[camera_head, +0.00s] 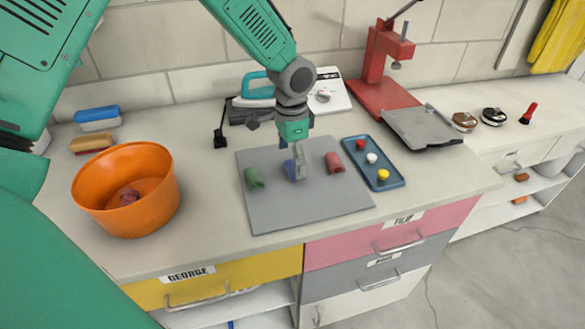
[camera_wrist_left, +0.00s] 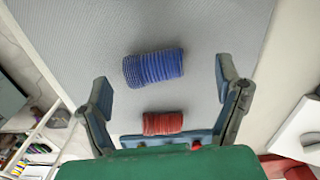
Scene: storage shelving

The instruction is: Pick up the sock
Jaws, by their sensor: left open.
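Three rolled socks lie on a grey mat (camera_head: 270,215): a green one (camera_head: 253,178) at left, a blue one (camera_head: 289,169) in the middle and a red one (camera_head: 334,162) at right. My left gripper (camera_head: 297,162) is over the blue sock and partly hides it. In the left wrist view the gripper (camera_wrist_left: 164,80) is open, with the ribbed blue sock (camera_wrist_left: 153,68) between the lines of its fingers, touching neither. The red sock (camera_wrist_left: 162,123) shows nearer the palm. My right gripper is not in view.
An orange bowl (camera_head: 95,192) holding a dark reddish item (camera_head: 129,197) stands at left. A blue tray (camera_head: 383,184) with small red, white and yellow items is right of the mat. An iron (camera_head: 257,92) and a red press (camera_head: 383,70) stand behind.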

